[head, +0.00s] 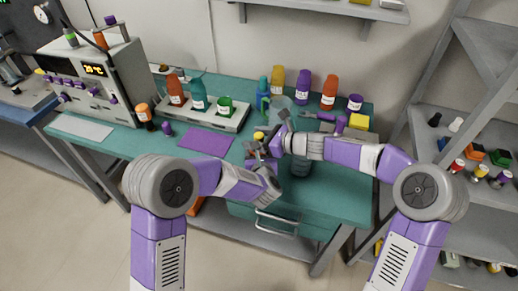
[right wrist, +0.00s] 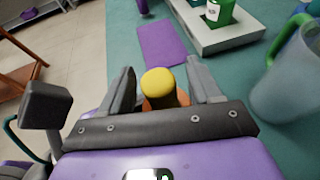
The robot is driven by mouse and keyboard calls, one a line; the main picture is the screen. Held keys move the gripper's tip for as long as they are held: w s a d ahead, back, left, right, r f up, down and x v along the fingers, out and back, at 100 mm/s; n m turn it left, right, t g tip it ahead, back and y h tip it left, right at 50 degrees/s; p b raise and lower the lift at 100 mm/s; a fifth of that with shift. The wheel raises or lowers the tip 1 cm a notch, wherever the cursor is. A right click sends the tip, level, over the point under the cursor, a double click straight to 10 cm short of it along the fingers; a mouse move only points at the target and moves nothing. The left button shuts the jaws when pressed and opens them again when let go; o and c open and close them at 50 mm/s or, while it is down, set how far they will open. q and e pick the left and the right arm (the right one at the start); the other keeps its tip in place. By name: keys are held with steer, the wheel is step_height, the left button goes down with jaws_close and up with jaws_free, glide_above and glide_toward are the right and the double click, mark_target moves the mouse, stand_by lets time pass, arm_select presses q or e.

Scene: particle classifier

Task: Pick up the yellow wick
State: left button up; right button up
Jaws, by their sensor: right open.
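The yellow wick (head: 258,135) is a small yellow-topped piece over the teal table, close to both hands in the head view. In the right wrist view, the yellow wick (right wrist: 158,82) has a rounded yellow top above an orange part. My right gripper (right wrist: 165,92) is open, with one finger on each side of it; gaps show, and I cannot tell if either finger touches. In the head view my right gripper (head: 268,143) reaches in from the right. My left gripper (head: 264,163) is just below it, partly hidden, and its jaws are unclear.
A clear jug (right wrist: 285,85) stands close on the right in the right wrist view. A grey rack (head: 226,124) with bottles and a green cup is behind left. A purple mat (head: 206,140) lies on the table (head: 335,200). Several bottles stand along the back.

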steer(key=shift+w+a+f, duration=0.2)
steer(key=shift+a, duration=0.15)
steer(key=c, duration=1.1)
arm_select(q)
steer(key=o, duration=1.7)
arm_select(e)
step_height(320, 180, up, 10)
arm_select(q)
steer(key=shift+s, duration=0.1)
